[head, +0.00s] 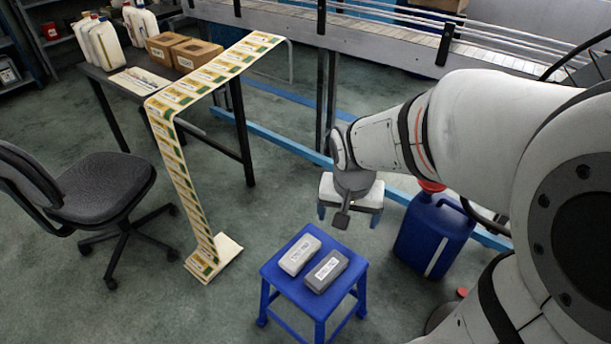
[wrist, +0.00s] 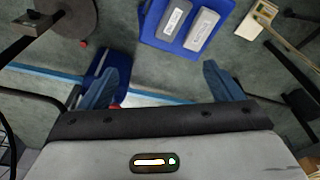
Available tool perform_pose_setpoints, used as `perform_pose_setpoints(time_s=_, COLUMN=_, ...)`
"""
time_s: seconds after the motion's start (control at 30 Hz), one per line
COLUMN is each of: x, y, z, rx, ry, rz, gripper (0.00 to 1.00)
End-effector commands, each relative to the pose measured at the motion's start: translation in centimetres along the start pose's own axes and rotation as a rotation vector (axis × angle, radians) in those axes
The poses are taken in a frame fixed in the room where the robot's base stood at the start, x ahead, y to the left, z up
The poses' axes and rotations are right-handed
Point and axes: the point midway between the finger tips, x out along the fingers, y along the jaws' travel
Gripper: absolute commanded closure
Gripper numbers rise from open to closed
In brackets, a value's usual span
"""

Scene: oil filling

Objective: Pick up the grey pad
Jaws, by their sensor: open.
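The grey pad (head: 327,271) is a dark grey block with a white label. It lies on the blue stool (head: 317,300), to the right of a lighter, whitish-grey pad (head: 298,256). In the wrist view the grey pad (wrist: 174,20) is at the top, left of the lighter pad (wrist: 201,29). My gripper (head: 348,214) is open and empty, above and beyond the stool in the head view. Its blue fingers (wrist: 167,82) are wide apart in the wrist view, with both pads well clear of them.
A blue jug (head: 432,238) with a red cap stands on the floor right of the stool. A label strip (head: 180,170) hangs from the dark table (head: 125,88) to the floor. A chair (head: 100,187) is at left, a conveyor (head: 400,40) behind.

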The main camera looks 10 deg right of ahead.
Motion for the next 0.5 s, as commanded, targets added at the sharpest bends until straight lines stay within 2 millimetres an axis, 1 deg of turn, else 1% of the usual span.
perform_pose_setpoints(time_s=0.03, x=4.0, y=-0.4, z=-0.1, rx=0.036, ry=-0.009, rz=0.01, gripper=0.13)
perform_pose_setpoints(time_s=0.07, x=5.4, y=-0.7, z=-0.4, rx=0.061, ry=-0.011, rz=0.016, gripper=0.13)
perform_pose_setpoints(time_s=0.1, x=7.4, y=-1.0, z=-0.7, rx=0.096, ry=-0.014, rz=0.022, gripper=0.13)
perform_pose_setpoints(time_s=0.17, x=10.3, y=-1.4, z=-1.1, rx=0.146, ry=-0.017, rz=0.032, gripper=0.13)
perform_pose_setpoints(time_s=0.2, x=12.3, y=-1.7, z=-1.3, rx=0.18, ry=-0.018, rz=0.037, gripper=0.13)
perform_pose_setpoints(time_s=0.27, x=15.3, y=-2.2, z=-1.6, rx=0.231, ry=-0.021, rz=0.046, gripper=0.13)
perform_pose_setpoints(time_s=0.3, x=17.3, y=-2.5, z=-1.8, rx=0.263, ry=-0.023, rz=0.052, gripper=0.13)
perform_pose_setpoints(time_s=0.37, x=20.2, y=-3.0, z=-2.0, rx=0.311, ry=-0.025, rz=0.059, gripper=0.13)
perform_pose_setpoints(time_s=0.4, x=22.1, y=-3.3, z=-2.1, rx=0.342, ry=-0.026, rz=0.063, gripper=0.13)
perform_pose_setpoints(time_s=0.5, x=26.1, y=-3.9, z=-2.3, rx=0.409, ry=-0.028, rz=0.072, gripper=0.13)
